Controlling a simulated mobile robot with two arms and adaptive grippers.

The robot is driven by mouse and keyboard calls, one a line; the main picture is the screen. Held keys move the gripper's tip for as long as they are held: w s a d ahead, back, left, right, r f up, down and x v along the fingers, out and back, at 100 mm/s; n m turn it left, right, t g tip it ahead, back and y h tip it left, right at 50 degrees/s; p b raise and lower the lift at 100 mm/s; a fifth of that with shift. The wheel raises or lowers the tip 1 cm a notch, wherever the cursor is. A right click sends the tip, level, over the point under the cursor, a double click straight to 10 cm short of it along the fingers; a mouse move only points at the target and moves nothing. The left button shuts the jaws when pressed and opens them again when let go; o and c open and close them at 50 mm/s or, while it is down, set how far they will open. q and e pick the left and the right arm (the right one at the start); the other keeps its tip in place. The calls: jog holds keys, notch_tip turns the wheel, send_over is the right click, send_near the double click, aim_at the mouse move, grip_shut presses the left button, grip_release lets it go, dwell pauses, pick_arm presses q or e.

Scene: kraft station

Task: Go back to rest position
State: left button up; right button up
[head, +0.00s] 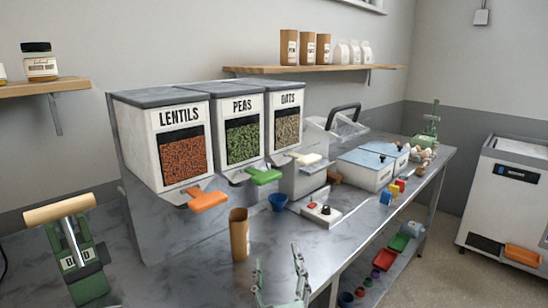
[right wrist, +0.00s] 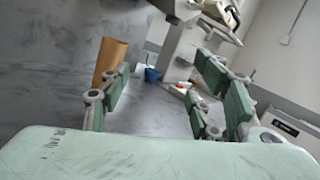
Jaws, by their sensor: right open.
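My right gripper (head: 280,272) is at the bottom centre of the head view, near the front edge of the metal table (head: 190,275). Its fingers are spread apart with nothing between them. In the right wrist view the green-padded fingers of the gripper (right wrist: 164,72) are also apart and empty. A brown paper bag (head: 239,235) stands upright on the table, behind and to the left of the right gripper. In the right wrist view the bag (right wrist: 108,58) shows beyond the left finger, apart from it. My left gripper is not in view.
Lentils (head: 165,135), peas (head: 238,125) and oats (head: 285,115) dispensers stand along the wall. A blue cup (head: 278,202) and a white device (head: 321,212) stand beyond the bag. A green device with a wooden handle (head: 62,211) is at left. A lower shelf (head: 375,262) holds coloured containers.

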jog(key=s+a+r+n+y, duration=0.25)
jog(key=s+n+y, duration=0.6)
jog(key=n, duration=0.65)
jog(key=s+f+n+g+y, duration=0.2)
jog(key=s+f+n+g, duration=0.4)
jog(key=f+n+g, duration=0.5)
jog(key=s+d+f+n+g+h, duration=0.1)
jog(key=s+d+f+n+h, duration=0.3)
jog(key=f, duration=0.3)
jog(key=s+d+f+n+g+h, duration=0.1)
jog(key=s+d+f+n+h, duration=0.15)
jog(key=d+f, duration=0.35)
jog(key=s+d+f+n+g+h, duration=0.2)
jog(key=s+d+f+g+h, duration=0.3)
jog(key=s+d, duration=0.6)
jog(key=s+d+f+x, duration=0.1)
jog(key=s+x, duration=0.2)
jog(key=x, duration=0.9)
jog(key=s+d+x, duration=0.1)
jog(key=s+x, duration=0.1)
jog(key=x, duration=1.1)
jog(key=s+d+f+g, duration=0.1)
jog(key=s+d+f, duration=0.2)
jog(key=s+f, duration=1.4)
jog(key=shift+s+f, duration=0.3)
jog(key=shift+f, duration=0.05)
